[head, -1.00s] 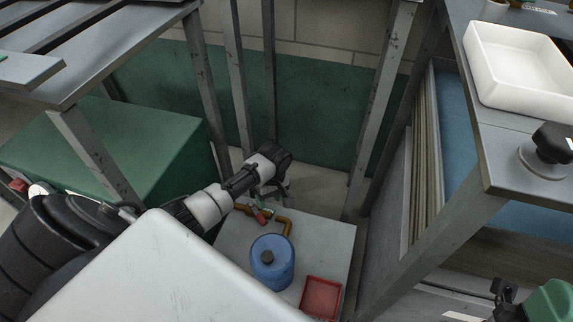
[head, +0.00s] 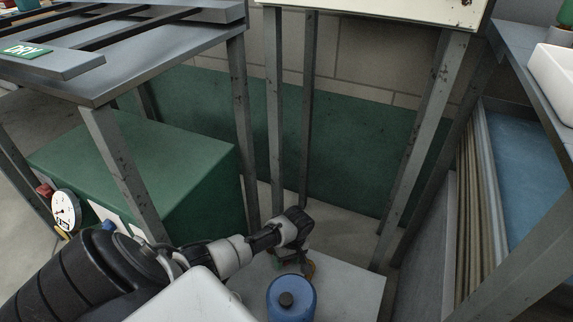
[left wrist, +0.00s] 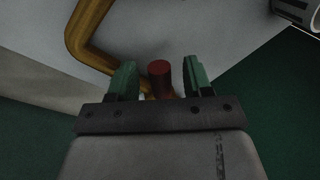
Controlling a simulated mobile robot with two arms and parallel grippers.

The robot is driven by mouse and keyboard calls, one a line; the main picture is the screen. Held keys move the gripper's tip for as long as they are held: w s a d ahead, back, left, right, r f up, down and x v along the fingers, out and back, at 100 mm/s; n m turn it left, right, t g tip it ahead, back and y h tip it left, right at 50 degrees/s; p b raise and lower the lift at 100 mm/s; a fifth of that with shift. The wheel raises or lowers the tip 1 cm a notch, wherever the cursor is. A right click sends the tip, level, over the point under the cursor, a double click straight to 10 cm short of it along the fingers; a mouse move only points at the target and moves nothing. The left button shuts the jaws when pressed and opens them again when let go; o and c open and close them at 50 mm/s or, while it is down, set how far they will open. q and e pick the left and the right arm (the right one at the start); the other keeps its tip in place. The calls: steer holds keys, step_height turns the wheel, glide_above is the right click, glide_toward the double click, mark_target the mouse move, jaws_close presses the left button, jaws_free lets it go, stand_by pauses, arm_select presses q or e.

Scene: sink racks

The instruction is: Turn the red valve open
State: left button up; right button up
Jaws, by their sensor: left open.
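The red valve handle (left wrist: 159,72) shows in the left wrist view as a short, round-ended red piece. My left gripper (left wrist: 160,80) is open, with one green fingertip on each side of the handle. A gap shows on each side, so the fingers are not closed on it. A brass-coloured pipe (left wrist: 84,35) bends behind it. In the head view my left gripper (head: 292,262) reaches down to the pipe (head: 309,270) over a low grey platform (head: 345,292). The valve handle is hidden there behind the gripper. My right gripper is not in view.
A blue canister (head: 292,302) stands on the platform close to my left gripper. A green box (head: 150,165) and a dial gauge (head: 66,211) are to the left. Metal rack legs (head: 247,130) stand behind my arm, with another leg (head: 430,140) to the right.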

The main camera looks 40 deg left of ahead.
arm_select(q)
jaws_close()
steer(key=shift+r, duration=0.1)
